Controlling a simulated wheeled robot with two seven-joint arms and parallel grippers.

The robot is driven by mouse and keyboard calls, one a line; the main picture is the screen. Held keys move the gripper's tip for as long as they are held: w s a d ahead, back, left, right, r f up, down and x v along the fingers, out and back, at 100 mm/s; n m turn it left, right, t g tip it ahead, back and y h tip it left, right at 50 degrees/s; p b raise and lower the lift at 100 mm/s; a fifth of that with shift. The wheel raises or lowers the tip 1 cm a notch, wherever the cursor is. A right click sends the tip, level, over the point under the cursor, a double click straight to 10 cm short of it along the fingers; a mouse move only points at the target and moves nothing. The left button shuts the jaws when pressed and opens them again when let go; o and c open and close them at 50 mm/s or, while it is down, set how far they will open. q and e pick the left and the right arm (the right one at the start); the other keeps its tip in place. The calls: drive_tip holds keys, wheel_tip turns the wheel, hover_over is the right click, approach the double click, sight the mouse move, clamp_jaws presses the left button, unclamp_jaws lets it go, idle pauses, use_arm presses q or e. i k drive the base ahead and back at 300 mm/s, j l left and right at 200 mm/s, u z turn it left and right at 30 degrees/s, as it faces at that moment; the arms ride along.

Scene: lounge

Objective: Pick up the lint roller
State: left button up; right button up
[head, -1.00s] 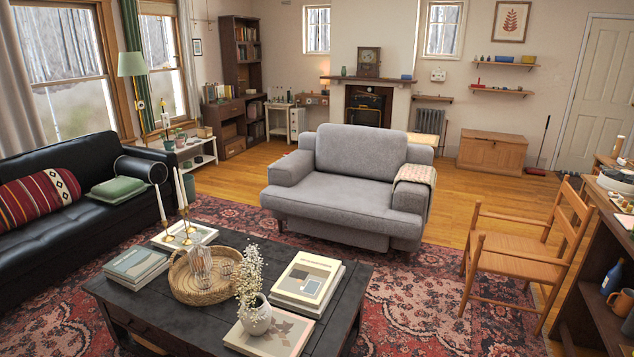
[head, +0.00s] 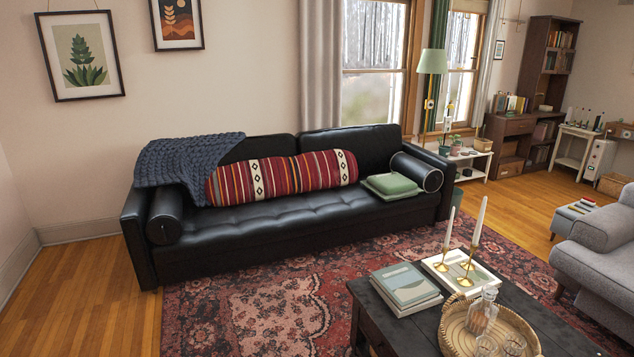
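I cannot make out a lint roller in the head view. Several small items on the white side table (head: 470,158) and on the far shelves are too small to tell apart. Neither of my grippers shows in this view.
A black leather sofa (head: 270,228) with a striped bolster (head: 283,178), a blue knit throw (head: 180,160) and green cushions (head: 391,186) stands along the wall. A dark coffee table (head: 400,325) holds books (head: 406,287), candlesticks and a basket (head: 455,325). A grey armchair (head: 598,255) stands right. Rug (head: 250,310) is clear.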

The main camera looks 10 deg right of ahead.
sight(588, 201)
drive_tip(key=i+u, duration=0.4)
drive_tip(key=i, duration=1.3)
drive_tip(key=i+z, duration=0.2)
drive_tip(key=i, duration=0.3)
drive_tip(key=i+z, duration=0.2)
drive_tip(key=i, duration=0.25)
drive_tip(key=i+j+z, duration=0.2)
drive_tip(key=i, duration=0.3)
drive_tip(key=i+j+z, duration=0.2)
drive_tip(key=i, duration=0.25)
drive_tip(key=i+l+z, duration=0.3)
drive_tip(key=i+z, duration=0.55)
drive_tip(key=i, duration=0.2)
drive_tip(key=i+z, duration=0.45)
drive_tip(key=i+j+z, duration=0.45)
drive_tip(key=i, duration=0.15)
drive_tip(key=i+l+z, duration=0.1)
drive_tip(key=i+z, duration=0.15)
drive_tip(key=i, duration=0.7)
drive_tip(key=i+z, duration=0.25)
drive_tip(key=i, duration=0.7)
drive_tip(key=i+l+z, duration=0.1)
drive_tip(key=i, duration=0.55)
drive_tip(key=i+l, duration=0.2)
drive_tip(key=i, duration=0.4)
drive_tip(key=i+l+z, duration=0.15)
drive_tip(key=i, duration=0.5)
drive_tip(key=i+l+u, duration=0.3)
drive_tip(key=i+l, duration=0.15)
drive_tip(key=i, duration=0.1)
